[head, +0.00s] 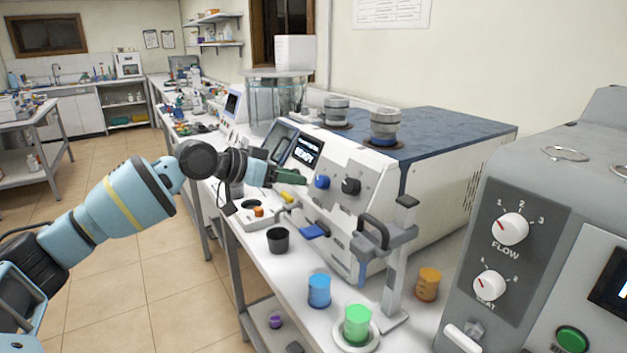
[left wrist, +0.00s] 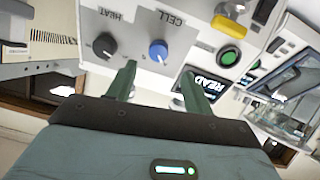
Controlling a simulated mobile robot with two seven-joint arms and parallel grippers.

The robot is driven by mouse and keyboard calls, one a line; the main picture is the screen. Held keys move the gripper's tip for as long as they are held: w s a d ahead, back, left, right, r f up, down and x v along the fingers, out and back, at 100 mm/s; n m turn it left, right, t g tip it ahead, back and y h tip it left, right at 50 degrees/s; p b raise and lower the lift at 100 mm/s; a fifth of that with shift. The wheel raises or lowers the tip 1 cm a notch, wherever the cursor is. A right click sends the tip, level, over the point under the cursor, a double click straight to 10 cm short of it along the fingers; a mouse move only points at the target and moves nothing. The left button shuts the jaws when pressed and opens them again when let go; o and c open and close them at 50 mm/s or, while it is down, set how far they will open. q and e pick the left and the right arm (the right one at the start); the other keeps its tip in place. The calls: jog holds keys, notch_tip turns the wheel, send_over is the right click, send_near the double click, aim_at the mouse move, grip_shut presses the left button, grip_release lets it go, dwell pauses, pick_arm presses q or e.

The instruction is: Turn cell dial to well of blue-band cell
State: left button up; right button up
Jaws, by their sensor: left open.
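The blue CELL dial (head: 321,182) is on the sloped front of the white analyzer (head: 440,185), left of the black HEAT dial (head: 351,186). The CELL dial (left wrist: 158,52) and HEAT dial (left wrist: 105,45) also show in the left wrist view. My left gripper (head: 290,177) is open and empty, just left of the CELL dial. In the left wrist view its green fingers (left wrist: 158,72) are spread, with the dial ahead of the gap between them. They appear apart from it.
A small tray (head: 243,221), black cup (head: 278,240), blue jar (head: 319,290), green jar (head: 357,323) and orange jar (head: 428,284) stand on the bench. A grey FLOW/HEAT machine (head: 525,270) is at right.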

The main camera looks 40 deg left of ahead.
aim_at(318, 181)
pick_arm(q)
jog(key=x, duration=0.5)
jog(key=shift+w+d+p, duration=0.2)
jog(key=shift+w+p, duration=0.1)
jog(key=shift+w, duration=0.05)
jog(key=shift+w+d+f, duration=0.3)
jog(key=shift+w+f, duration=0.05)
jog(key=shift+w, duration=0.2)
pick_arm(e)
jog(key=shift+w+r, duration=0.55)
jog(key=shift+w, duration=0.1)
pick_arm(q)
jog(key=shift+c, duration=0.3)
pick_arm(e)
jog(key=shift+d, duration=0.1)
pick_arm(q)
jog(key=c, duration=0.9)
pick_arm(e)
jog(key=shift+s+f, duration=0.1)
jog(key=shift+s, duration=0.3)
